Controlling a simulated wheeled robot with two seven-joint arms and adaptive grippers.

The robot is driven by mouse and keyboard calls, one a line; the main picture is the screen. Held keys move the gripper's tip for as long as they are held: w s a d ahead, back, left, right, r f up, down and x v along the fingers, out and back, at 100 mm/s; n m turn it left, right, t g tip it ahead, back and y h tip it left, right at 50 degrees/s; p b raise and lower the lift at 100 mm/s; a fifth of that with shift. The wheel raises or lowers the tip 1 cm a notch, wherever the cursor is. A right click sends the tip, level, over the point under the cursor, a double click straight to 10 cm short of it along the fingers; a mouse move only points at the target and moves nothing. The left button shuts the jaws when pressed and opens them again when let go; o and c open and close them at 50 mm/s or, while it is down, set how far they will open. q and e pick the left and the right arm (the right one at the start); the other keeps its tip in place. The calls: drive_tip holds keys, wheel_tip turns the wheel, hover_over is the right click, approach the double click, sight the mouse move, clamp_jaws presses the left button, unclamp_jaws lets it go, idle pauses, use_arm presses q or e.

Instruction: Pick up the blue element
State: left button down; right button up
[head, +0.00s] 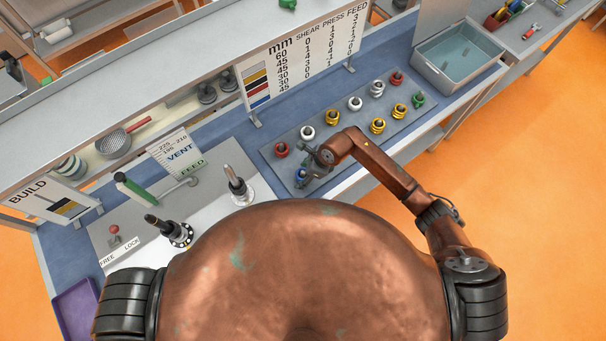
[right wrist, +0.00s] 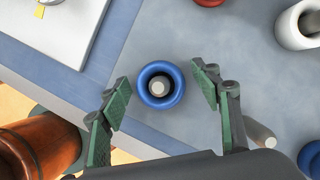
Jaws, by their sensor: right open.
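A blue element (right wrist: 161,85), a ring around a grey peg, stands on the grey board (right wrist: 225,40) in the right wrist view. In the head view it shows as a small blue spot (head: 300,174) at the near left end of the board. My right gripper (head: 308,170) is above it, open, with its two green-padded fingers on either side of the ring. No touch is visible. Another blue element (right wrist: 312,160) is partly cut off at the lower right of the wrist view. My left gripper is not in view.
The board holds several other elements: a red one (head: 281,149), white ones (head: 307,132), yellow ones (head: 377,126) and a green one (head: 418,99). A grey bin (head: 458,85) stands at the right. A white machine plate with a black-tipped post (head: 238,190) lies at the left.

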drive_tip(key=c, duration=1.4)
